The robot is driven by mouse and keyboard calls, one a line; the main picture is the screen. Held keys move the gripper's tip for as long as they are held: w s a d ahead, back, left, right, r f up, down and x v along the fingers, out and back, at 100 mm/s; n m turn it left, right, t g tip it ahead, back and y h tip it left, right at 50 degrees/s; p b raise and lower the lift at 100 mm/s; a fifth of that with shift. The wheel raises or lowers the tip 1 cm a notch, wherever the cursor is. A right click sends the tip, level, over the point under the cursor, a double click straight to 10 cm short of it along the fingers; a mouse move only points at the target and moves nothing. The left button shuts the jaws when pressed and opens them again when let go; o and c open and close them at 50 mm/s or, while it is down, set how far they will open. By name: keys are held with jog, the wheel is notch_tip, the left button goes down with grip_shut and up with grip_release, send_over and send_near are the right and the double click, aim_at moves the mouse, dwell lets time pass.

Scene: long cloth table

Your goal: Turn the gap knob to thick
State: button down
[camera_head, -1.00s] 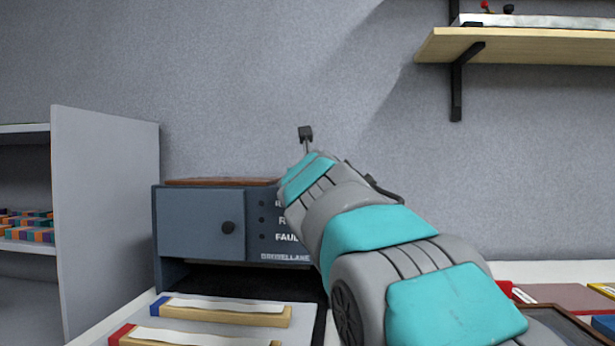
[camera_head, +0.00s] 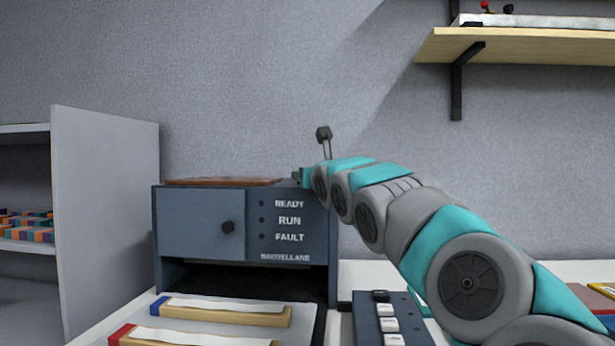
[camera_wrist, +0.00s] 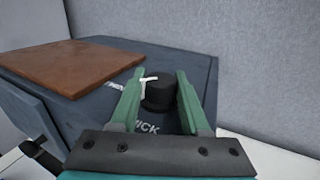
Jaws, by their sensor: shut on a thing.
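The gap knob (camera_wrist: 160,93) is black and round with a white pointer mark on its left side. It stands on top of a blue-grey machine (camera_head: 200,222), near the top's right end. In the wrist view the mark points left, towards white lettering partly hidden by a finger; other lettering ending in "ICK" lies nearer the camera. My gripper (camera_wrist: 159,80) has its two green fingers on either side of the knob, shut on it. In the head view my gripper (camera_head: 303,177) is at the machine's upper right corner, and the knob is hidden.
A brown board (camera_head: 222,181) lies on the machine top beside the knob. The machine front has a round dark handle (camera_head: 228,228) and READY, RUN and FAULT labels. A panel with switches (camera_head: 388,322) and wooden strips (camera_head: 225,312) lie in front. A wall shelf (camera_head: 520,46) hangs upper right.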

jog(key=shift+r, duration=0.1)
dwell(0.3)
jog(key=shift+c, duration=1.9)
grip_release()
jog(key=shift+s, duration=0.1)
jog(key=b+v, duration=0.1)
jog(key=v, duration=0.6)
jog(key=shift+s+d, duration=0.2)
jog(key=shift+s, duration=0.15)
